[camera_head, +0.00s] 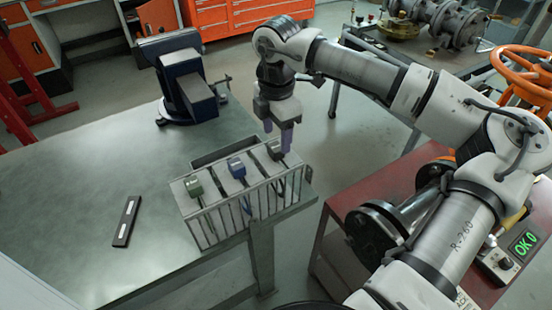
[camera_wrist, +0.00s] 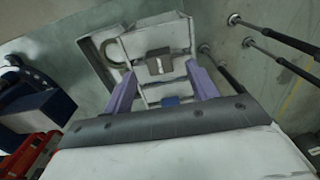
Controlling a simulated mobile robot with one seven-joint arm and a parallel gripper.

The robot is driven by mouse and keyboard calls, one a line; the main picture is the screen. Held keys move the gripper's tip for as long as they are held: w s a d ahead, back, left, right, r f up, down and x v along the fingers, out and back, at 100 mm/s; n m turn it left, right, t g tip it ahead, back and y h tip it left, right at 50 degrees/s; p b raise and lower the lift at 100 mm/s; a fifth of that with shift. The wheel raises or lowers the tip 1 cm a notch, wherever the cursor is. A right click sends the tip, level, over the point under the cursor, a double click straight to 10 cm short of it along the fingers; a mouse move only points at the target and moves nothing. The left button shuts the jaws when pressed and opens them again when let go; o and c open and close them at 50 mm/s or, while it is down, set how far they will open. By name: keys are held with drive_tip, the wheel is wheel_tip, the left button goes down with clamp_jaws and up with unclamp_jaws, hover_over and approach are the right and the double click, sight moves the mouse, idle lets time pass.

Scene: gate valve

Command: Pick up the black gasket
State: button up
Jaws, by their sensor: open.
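A metal rack (camera_head: 212,218) stands at the table's right edge and holds three tagged items in a row. The black gasket's dark block (camera_head: 275,149) is at the far right end, with its lower part down in the rack. In the wrist view a dark block with a pale patch (camera_wrist: 158,62) shows between the fingertips. My gripper (camera_head: 278,144) is above the rack's right end, pointing down, with its purple fingers apart. It also shows open in the wrist view (camera_wrist: 161,70). I cannot tell whether the fingers touch the block.
A green block (camera_head: 193,186) and a blue block (camera_head: 237,167) sit in the same rack, the blue one nearest the black. A dark bar (camera_head: 127,221) lies on the table (camera_head: 80,190). A blue vise (camera_head: 185,85) stands behind. A red bench (camera_head: 345,205) is at right.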

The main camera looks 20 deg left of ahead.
drive_tip(key=shift+f, duration=1.3)
clamp_jaws()
